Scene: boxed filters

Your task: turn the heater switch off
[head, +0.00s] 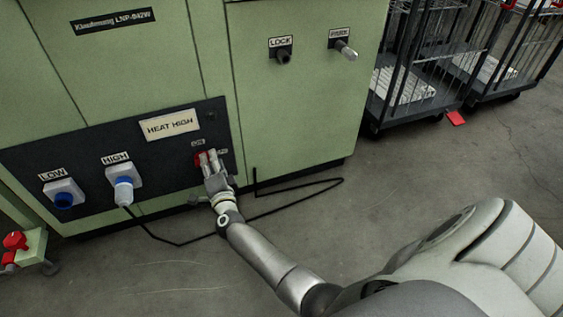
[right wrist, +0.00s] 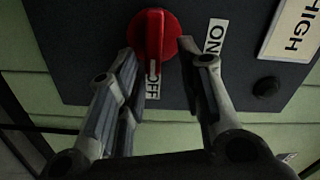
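The red heater switch (right wrist: 156,35) is a round knob with a raised grip bar, on a dark panel. In the right wrist view its bar lies along the picture's vertical, and its white-marked end points at the OFF label (right wrist: 153,86). The ON label (right wrist: 214,38) is to its right. My right gripper (right wrist: 158,60) is open, with its fingers apart on either side of the knob; I cannot tell whether they touch it. In the head view the right gripper (head: 210,158) partly hides the red switch (head: 199,160). My left gripper is not in view.
The green machine (head: 290,110) also carries a HEAT HIGH sign (head: 170,125), a LOW socket (head: 64,194) and a HIGH socket with a plug (head: 124,185). A black cable (head: 270,212) lies on the floor. Wire carts (head: 420,75) stand at the right.

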